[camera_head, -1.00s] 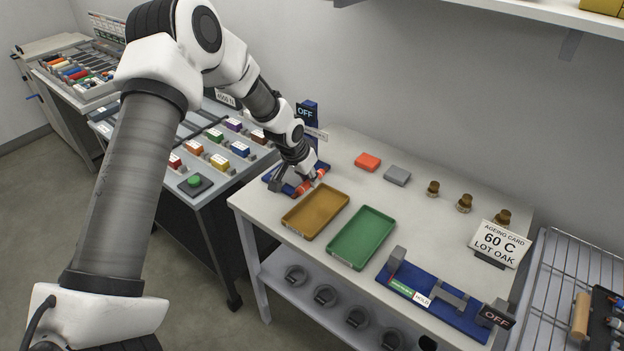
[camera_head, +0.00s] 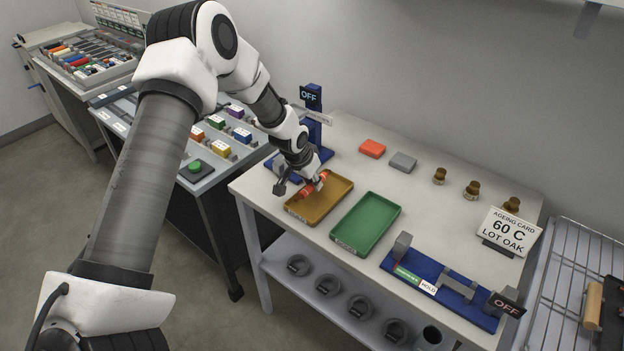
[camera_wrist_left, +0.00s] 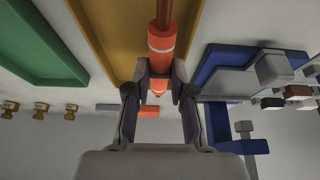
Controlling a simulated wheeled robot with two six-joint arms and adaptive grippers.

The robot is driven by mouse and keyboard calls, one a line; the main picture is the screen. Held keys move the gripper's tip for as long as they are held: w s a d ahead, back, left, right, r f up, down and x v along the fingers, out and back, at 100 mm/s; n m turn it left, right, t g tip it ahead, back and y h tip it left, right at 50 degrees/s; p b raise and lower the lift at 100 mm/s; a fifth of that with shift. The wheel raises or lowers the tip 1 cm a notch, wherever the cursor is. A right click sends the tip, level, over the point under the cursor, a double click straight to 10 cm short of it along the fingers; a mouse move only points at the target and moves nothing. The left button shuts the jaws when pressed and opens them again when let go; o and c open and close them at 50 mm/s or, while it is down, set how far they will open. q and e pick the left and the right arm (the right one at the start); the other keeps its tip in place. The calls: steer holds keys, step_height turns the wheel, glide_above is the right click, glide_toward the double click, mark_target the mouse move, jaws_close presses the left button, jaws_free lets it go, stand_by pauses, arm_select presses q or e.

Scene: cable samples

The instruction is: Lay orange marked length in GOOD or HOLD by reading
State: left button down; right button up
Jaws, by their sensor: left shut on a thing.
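My left gripper (camera_head: 308,189) is shut on the orange marked length (camera_head: 322,177), a thin rod with orange sleeves and pale bands. In the left wrist view the orange length (camera_wrist_left: 161,42) sits between the fingers of my left gripper (camera_wrist_left: 159,84). It is over the ochre tray (camera_head: 335,200); whether it touches the tray I cannot tell. The green tray (camera_head: 367,222) stands empty to the right. Labels on the tray fronts are too small to read. My right gripper is not in view.
A blue stand with an OFF display (camera_head: 311,96) is behind the gripper. A blue fixture (camera_head: 425,277) with a HOLD label and an OFF display (camera_head: 507,306) lies at front right. An orange block (camera_head: 372,148), grey block (camera_head: 403,162) and brown pieces (camera_head: 472,189) stand behind the trays. A card (camera_head: 509,231) reads 60 C, LOT OAK.

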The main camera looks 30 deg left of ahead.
arm_select(q)
steer(key=c, duration=0.9)
jaws_free()
steer(key=v, duration=1.2)
